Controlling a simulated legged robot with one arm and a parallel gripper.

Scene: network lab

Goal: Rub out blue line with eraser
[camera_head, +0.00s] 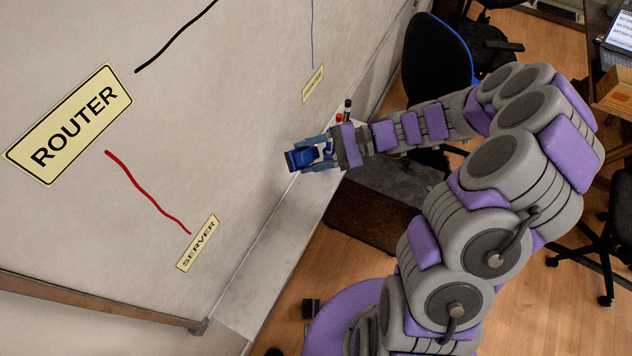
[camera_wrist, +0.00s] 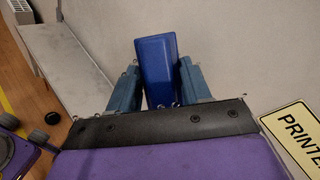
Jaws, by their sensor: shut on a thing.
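A thin blue line (camera_head: 312,35) runs down the whiteboard (camera_head: 240,130) in the head view, ending above the PRINTER label (camera_head: 313,85). This label shows in part at the right of the wrist view (camera_wrist: 299,134). My gripper (camera_head: 318,155) is shut on the blue eraser (camera_head: 301,159), below and slightly left of the PRINTER label. In the wrist view the eraser (camera_wrist: 157,68) stands out between both fingers, close to the board. I cannot tell whether it touches the board. The blue line is not visible in the wrist view.
A black line (camera_head: 175,38) and a red line (camera_head: 148,193) are on the board near the ROUTER (camera_head: 72,124) and SERVER (camera_head: 198,243) labels. A pale ledge (camera_head: 262,262) runs below. Red (camera_head: 339,119) and black (camera_head: 348,106) markers stand beside my gripper. A chair (camera_head: 436,62) is behind.

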